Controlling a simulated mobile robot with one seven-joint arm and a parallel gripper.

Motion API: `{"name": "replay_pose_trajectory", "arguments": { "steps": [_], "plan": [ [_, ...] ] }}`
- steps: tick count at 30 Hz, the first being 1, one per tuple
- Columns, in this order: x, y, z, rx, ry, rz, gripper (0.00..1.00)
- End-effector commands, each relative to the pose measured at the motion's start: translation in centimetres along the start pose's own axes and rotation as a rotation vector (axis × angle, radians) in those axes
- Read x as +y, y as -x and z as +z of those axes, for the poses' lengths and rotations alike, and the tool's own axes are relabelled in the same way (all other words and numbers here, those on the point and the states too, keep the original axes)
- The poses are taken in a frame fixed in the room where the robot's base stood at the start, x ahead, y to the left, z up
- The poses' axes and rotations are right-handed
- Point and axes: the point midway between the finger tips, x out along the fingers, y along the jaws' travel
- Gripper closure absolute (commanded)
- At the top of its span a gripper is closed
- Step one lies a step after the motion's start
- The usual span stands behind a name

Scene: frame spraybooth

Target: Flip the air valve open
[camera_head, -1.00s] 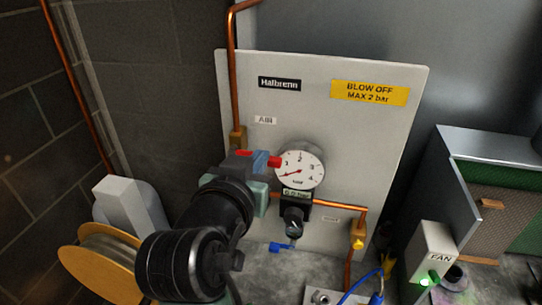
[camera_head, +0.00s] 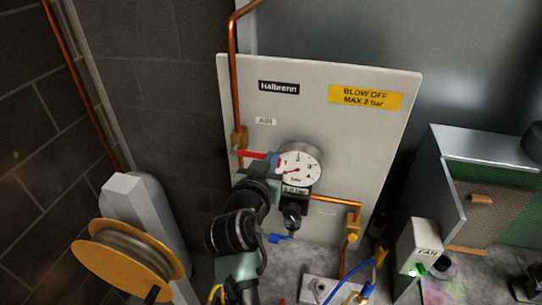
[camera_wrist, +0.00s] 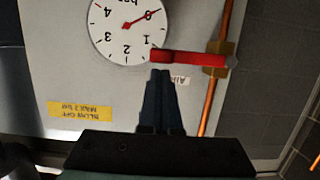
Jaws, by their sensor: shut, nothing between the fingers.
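The air valve has a red lever (camera_head: 257,155) lying crosswise to the upright copper pipe, below a brass fitting (camera_head: 239,138) and the AIR label. In the wrist view, which shows the panel upside down, the red lever (camera_wrist: 195,58) reaches from the pipe to the gauge's edge. My gripper (camera_head: 274,162) is at the lever's gauge-side end. In the wrist view its shut, empty fingers (camera_wrist: 161,74) end right beside that lever end; whether they touch cannot be told. The gauge (camera_head: 299,165) has its needle near 0 in the wrist view. My gripper partly hides the valve area.
The white panel (camera_head: 370,140) carries a yellow BLOW OFF label (camera_head: 366,97). A black regulator (camera_head: 293,205) sits under the gauge. A cable reel (camera_head: 92,258) stands left, a FAN box (camera_head: 420,248) right. Bare panel lies above the gauge.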

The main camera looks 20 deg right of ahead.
Motion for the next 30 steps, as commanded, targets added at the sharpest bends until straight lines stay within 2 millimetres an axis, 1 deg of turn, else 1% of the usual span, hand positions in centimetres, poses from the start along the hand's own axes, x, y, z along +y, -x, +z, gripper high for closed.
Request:
{"name": "replay_pose_trajectory", "arguments": {
  "steps": [10, 15, 25, 30],
  "plan": [
    [0.0, 0.0, 0.1, 0.000, -0.006, -0.001, 1.00],
    [0.1, -0.2, 0.7, 0.000, -0.042, -0.010, 1.00],
    [0.1, -0.3, 1.1, -0.001, -0.090, -0.022, 1.00],
    [0.1, -0.5, 1.9, 0.000, -0.143, -0.035, 1.00]
  ]
}}
